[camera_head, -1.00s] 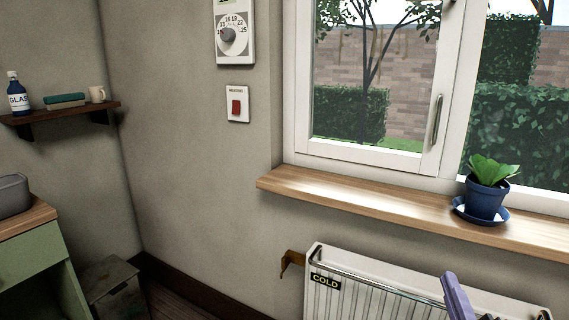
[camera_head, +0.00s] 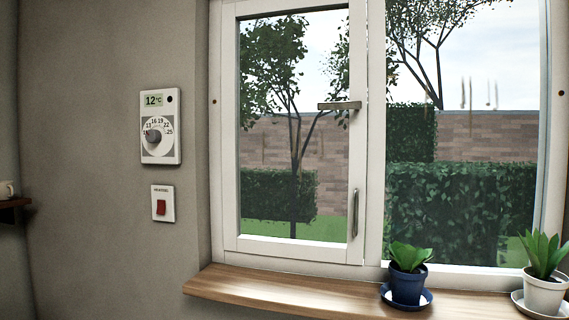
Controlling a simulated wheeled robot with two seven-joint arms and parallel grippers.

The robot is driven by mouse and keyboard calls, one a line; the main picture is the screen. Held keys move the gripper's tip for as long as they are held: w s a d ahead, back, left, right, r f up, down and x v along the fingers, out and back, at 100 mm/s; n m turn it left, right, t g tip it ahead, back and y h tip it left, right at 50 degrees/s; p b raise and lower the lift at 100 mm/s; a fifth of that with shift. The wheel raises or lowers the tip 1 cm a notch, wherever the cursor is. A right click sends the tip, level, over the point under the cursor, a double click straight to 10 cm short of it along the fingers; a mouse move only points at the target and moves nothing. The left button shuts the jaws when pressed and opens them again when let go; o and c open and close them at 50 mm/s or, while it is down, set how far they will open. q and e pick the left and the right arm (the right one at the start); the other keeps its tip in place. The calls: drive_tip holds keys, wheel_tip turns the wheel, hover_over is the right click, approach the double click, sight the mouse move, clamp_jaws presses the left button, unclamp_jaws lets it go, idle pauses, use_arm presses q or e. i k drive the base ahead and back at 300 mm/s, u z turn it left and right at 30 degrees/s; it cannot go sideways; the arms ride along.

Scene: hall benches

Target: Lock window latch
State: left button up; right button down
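The window (camera_head: 230,130) fills the middle and right of the head view, with a white frame and a left sash that looks closed. The window latch (camera_head: 340,106) is a metal lever on the sash's right stile, lying level and pointing left. Below it on the same stile is a vertical pull handle (camera_head: 355,213). Neither of my grippers shows, and nothing touches the latch.
A wooden sill (camera_head: 270,289) runs below the window. A blue potted plant (camera_head: 407,286) and a white potted plant (camera_head: 543,290) stand on it at the right. A thermostat (camera_head: 160,127) reading 12°C and a red switch (camera_head: 162,204) are on the left wall.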

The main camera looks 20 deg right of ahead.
sight(346, 105)
drive_tip(key=k, duration=0.5)
drive_tip(key=z, duration=1.1)
drive_tip(key=i, duration=1)
drive_tip(key=u, duration=1.7)
